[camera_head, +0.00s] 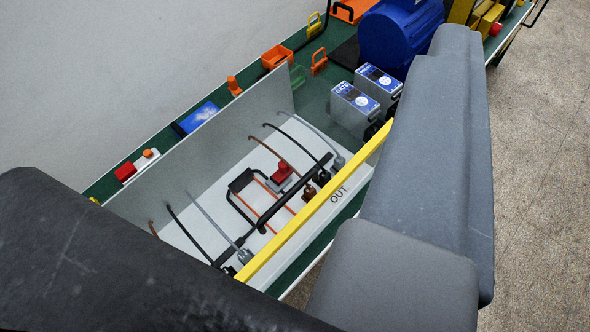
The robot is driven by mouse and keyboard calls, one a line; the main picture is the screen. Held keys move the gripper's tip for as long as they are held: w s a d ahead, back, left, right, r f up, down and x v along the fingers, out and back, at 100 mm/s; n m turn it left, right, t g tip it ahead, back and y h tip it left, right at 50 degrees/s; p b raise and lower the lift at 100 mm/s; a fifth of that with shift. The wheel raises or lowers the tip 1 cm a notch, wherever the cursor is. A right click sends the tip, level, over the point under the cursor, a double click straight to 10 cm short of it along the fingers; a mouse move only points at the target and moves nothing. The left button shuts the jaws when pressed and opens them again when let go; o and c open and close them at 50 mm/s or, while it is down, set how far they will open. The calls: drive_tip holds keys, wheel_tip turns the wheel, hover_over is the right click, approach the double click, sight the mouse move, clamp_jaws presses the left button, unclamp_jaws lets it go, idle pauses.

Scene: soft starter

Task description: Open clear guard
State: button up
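The clear guard (215,142) is see-through. One pale pane of it stands upright along the back of a white panel with cables. A yellow bar (300,217) runs diagonally along the near side of the panel, above the label OUT. I cannot tell whether the bar is joined to the clear pane. Behind the guard are a red knob, a black handle and several curved cables. Large dark and grey parts of my own arm cover the lower left and the right.
The green bench (315,95) also carries two grey meter boxes (356,110), a blue motor (400,35), orange parts (277,57) and a blue screen (198,117). A grey wall (120,70) stands behind. Speckled floor (540,180) is open at the right.

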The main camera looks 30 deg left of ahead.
drive_tip(key=m+g+y+p, duration=0.2)
drive_tip(key=m+g+p, duration=0.2)
drive_tip(key=g+p, duration=0.85)
hover_over(285, 198)
drive_tip(key=s+d+b, duration=0.1)
drive_tip(key=d+b, duration=0.2)
wheel_tip(285, 198, down, 24)
drive_tip(key=f+g, duration=0.1)
drive_tip(key=g, duration=0.1)
drive_tip(key=a+f, duration=0.1)
drive_tip(key=f, duration=0.3)
drive_tip(key=f+p, duration=0.1)
drive_tip(key=f, duration=0.3)
drive_tip(key=w+a+f+p, duration=0.1)
drive_tip(key=f, duration=0.3)
drive_tip(key=shift+a+f, duration=0.3)
clamp_jaws()
